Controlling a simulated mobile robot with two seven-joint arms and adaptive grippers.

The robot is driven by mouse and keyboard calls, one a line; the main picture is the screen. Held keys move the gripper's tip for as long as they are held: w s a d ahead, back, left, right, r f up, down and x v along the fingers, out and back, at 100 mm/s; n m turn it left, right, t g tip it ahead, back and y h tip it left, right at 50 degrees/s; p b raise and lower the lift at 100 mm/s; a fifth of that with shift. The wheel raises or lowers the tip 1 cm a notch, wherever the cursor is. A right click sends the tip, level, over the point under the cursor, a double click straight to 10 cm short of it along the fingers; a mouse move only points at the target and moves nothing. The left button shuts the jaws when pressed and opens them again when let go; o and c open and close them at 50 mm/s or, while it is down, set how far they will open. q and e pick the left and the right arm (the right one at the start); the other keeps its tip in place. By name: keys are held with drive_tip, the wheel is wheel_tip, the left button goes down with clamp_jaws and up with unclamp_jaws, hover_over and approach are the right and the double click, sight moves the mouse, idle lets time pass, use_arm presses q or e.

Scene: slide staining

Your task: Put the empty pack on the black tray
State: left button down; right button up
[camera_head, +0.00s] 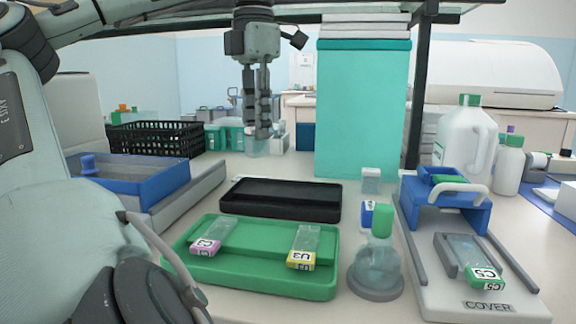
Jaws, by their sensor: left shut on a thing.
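My left gripper (263,132) points straight down at upper centre, behind and above the black tray. It is shut on a small clear pack (256,147), which shows faintly at the fingertips. The pack looks see-through and empty, though its outline blends with the bottles behind it. The black tray (281,196) is a shallow rectangle lying on the bench, and it is empty. My right gripper is not in view.
A green tray (262,281) with two labelled slides lies in front of the black tray. Right of it stand a green-capped flask (379,268), a small clear box (371,181) and a slide holder marked COVER (487,306). A tall teal box (362,115) and black basket (155,138) stand behind.

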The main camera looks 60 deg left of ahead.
use_arm(q)
drive_tip(key=w+f, duration=0.5)
drive_tip(key=f, duration=0.2)
drive_tip(key=shift+w+d+f, duration=0.1)
drive_tip(key=shift+w+d, duration=0.05)
drive_tip(key=shift+w, duration=0.25)
drive_tip(key=shift+f, duration=0.1)
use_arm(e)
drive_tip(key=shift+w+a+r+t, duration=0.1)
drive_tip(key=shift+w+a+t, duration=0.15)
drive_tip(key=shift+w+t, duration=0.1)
use_arm(q)
drive_tip(key=shift+f, duration=0.15)
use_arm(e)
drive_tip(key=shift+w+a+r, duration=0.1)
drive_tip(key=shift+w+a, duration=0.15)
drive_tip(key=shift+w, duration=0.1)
